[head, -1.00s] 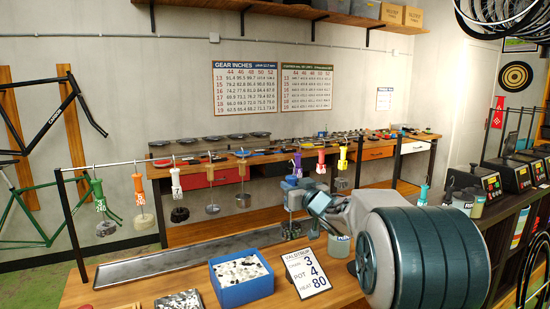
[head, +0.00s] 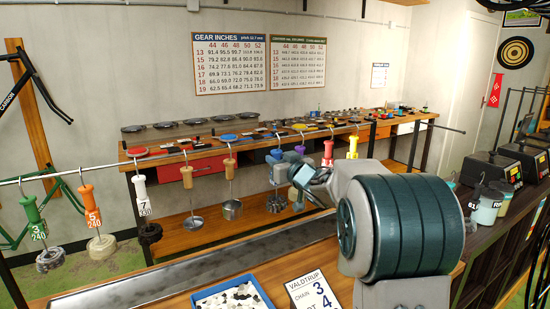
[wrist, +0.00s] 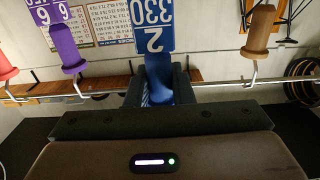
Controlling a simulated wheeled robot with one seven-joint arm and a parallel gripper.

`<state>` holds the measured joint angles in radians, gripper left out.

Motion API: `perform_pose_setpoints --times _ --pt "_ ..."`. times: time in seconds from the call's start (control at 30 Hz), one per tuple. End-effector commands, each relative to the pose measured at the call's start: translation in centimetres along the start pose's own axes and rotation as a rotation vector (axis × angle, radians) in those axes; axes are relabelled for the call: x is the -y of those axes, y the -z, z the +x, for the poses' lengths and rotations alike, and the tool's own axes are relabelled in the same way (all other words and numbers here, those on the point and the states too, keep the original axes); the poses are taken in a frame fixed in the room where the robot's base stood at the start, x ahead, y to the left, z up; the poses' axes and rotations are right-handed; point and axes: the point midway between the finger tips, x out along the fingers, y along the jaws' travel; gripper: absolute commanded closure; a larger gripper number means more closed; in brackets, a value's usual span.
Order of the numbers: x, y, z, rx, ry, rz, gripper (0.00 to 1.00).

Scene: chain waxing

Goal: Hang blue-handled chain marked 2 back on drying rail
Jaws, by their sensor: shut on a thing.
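The blue-handled chain's handle (wrist: 158,80) is between the jaws of my gripper (wrist: 160,92), and its blue tag (wrist: 152,25) reads 330 and 2, upside down in the wrist view. In the head view the blue handle (head: 272,159) shows beside my gripper (head: 283,172), with its chain (head: 277,203) hanging below. The drying rail (head: 108,172) runs across the head view. It also passes close behind the handle in the wrist view (wrist: 220,84). My jaws hide the hook, so I cannot tell whether it rests on the rail.
A purple handle (wrist: 65,48) and a brown handle (wrist: 258,32) hang on either side of the blue one. Green (head: 31,210), orange (head: 90,204), white (head: 140,192), red (head: 327,152) and yellow (head: 352,146) handles hang further along. A metal drip tray (head: 190,268) lies below.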

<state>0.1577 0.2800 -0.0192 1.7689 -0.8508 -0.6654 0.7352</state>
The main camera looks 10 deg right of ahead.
Motion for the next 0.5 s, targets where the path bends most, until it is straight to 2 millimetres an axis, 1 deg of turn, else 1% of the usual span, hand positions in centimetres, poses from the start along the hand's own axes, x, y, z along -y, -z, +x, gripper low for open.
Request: perform_pose_setpoints --times 0.17,0.5 --pt "0.1 0.1 1.1 -0.002 0.003 0.0 1.0" --pt "0.1 0.2 4.3 -0.002 0.003 0.0 1.0"
